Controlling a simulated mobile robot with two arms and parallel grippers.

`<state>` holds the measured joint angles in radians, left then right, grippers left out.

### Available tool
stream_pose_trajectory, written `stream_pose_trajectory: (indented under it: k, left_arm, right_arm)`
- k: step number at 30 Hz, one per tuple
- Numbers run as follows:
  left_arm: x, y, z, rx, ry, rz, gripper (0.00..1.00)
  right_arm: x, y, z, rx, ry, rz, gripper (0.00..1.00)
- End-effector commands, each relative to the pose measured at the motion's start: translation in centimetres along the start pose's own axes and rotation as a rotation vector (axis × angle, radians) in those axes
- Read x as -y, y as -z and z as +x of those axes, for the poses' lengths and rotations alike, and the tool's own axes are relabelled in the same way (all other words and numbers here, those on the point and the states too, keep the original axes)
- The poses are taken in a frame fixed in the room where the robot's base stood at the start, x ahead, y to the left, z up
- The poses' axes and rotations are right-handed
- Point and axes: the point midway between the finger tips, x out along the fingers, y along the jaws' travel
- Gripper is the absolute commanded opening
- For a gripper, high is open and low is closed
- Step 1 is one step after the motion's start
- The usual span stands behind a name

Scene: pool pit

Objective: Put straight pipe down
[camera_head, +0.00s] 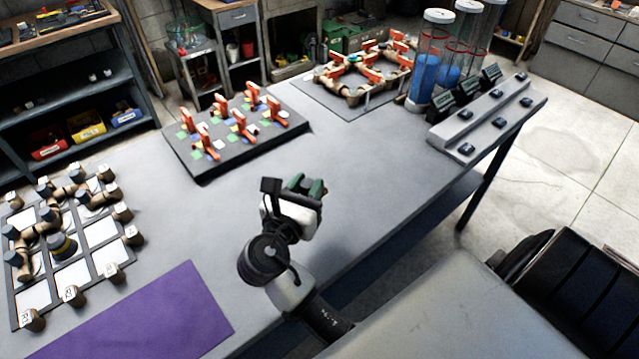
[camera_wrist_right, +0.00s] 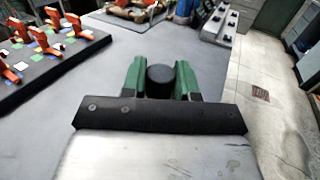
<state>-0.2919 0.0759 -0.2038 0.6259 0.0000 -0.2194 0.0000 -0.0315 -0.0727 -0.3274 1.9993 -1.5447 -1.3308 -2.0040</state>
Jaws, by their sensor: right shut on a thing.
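My right gripper (camera_head: 308,188) is over the middle of the grey table, near its front edge. In the right wrist view its green fingers (camera_wrist_right: 160,80) are shut on a straight pipe (camera_wrist_right: 160,82), of which only a dark round end shows. In the head view the held pipe is mostly hidden by the hand, and I cannot tell whether it touches the table. My left gripper is not in view. At the left, a tray with white squares (camera_head: 103,232) holds several tan and dark pipe pieces. A purple mat (camera_head: 150,315) lies at the table's front left.
A dark board (camera_head: 205,172) with red-handled valves stands behind the gripper. Further back is a pipe assembly with red valves (camera_head: 355,95). Clear cylinders with blue liquid (camera_head: 428,80) and a grey button panel (camera_head: 490,115) stand at the right. The tabletop around the gripper is clear.

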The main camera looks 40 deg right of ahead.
Motion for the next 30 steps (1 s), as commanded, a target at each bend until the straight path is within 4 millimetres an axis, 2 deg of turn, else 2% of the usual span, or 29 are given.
stream_pose_trajectory:
  k: [7, 12, 15, 20, 27, 30]
  left_arm:
    - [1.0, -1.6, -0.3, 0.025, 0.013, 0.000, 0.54]
    - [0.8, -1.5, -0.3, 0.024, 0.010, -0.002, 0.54]
    - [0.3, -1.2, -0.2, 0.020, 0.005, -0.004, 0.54]
    - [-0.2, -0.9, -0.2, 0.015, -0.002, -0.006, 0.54]
    - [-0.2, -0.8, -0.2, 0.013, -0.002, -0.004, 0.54]
    - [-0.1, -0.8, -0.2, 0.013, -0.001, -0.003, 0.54]
  right_arm:
    - [-1.4, 2.7, 4.8, 0.005, 0.015, -0.005, 0.00]
    - [-2.6, 4.9, 8.3, 0.005, 0.014, -0.004, 0.00]
    - [-3.1, 5.9, 9.7, 0.004, 0.011, -0.001, 0.00]
    - [-3.4, 6.7, 10.8, 0.003, 0.012, 0.000, 0.00]
    - [-3.4, 10.0, 10.8, 0.002, 0.011, -0.005, 0.00]
    - [-3.4, 10.6, 10.8, 0.002, 0.011, -0.002, 0.00]
